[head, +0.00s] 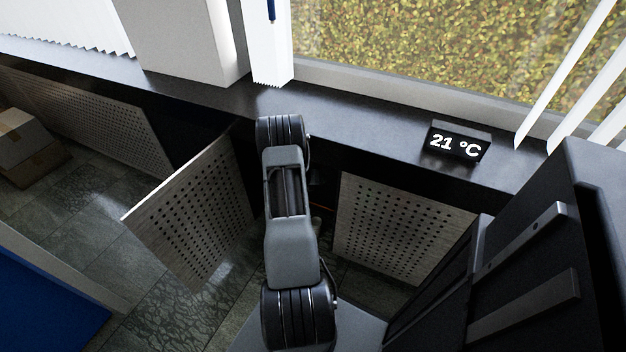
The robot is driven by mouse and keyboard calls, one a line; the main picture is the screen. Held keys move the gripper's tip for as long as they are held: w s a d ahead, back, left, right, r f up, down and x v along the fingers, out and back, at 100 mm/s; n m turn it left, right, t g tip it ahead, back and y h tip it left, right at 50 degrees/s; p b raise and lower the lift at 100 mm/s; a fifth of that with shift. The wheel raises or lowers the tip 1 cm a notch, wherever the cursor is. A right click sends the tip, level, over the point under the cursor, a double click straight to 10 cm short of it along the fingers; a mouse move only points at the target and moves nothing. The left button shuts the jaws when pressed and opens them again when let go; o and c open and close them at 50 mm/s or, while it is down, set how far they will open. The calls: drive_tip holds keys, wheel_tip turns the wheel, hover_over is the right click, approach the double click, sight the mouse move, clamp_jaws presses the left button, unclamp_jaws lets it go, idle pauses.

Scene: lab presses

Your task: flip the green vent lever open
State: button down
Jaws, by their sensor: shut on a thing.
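No green vent lever shows in the head view. My arm reaches away from me through the middle of the picture toward the dark opening under the window sill. The arm's far end drops out of sight there, so my gripper and whatever is at its jaws are hidden.
A perforated panel (200,215) stands angled outward left of my arm. Another perforated panel (405,235) is to the right. A "21 °C" display (457,143) sits on the dark sill (355,125). A black cabinet (520,270) fills the lower right. A cardboard box (28,150) lies far left.

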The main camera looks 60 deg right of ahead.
drive_tip(key=shift+w+f, duration=0.1)
drive_tip(key=c, duration=1.1)
unclamp_jaws()
drive_tip(key=shift+p+v, duration=1)
drive_tip(key=shift+v, duration=2.75)
